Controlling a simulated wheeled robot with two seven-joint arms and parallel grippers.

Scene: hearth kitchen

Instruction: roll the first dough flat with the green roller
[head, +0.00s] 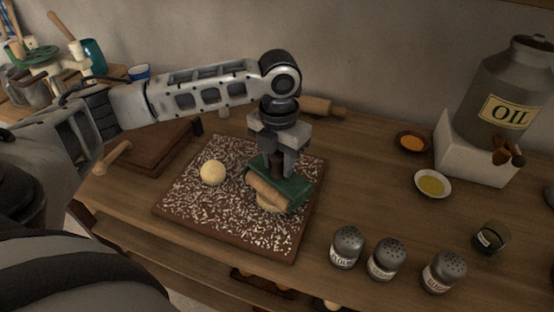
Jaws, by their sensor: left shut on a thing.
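My left gripper (280,165) points down over the floured board (230,232) and is shut on the green roller (295,192). The roller has a green frame and a wooden cylinder (267,188). A piece of dough (270,204) lies under the roller and is mostly hidden; I cannot tell how flat it is. A round pale dough ball (213,172) sits on the board to the left of the roller. My right gripper is not in view.
Three shakers (386,259) stand near the front edge, right of the board. Small bowls of orange spice (411,143) and yellow oil (433,184) stand further right, near an oil jar (505,95). A wooden rolling pin (322,106) lies behind the board.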

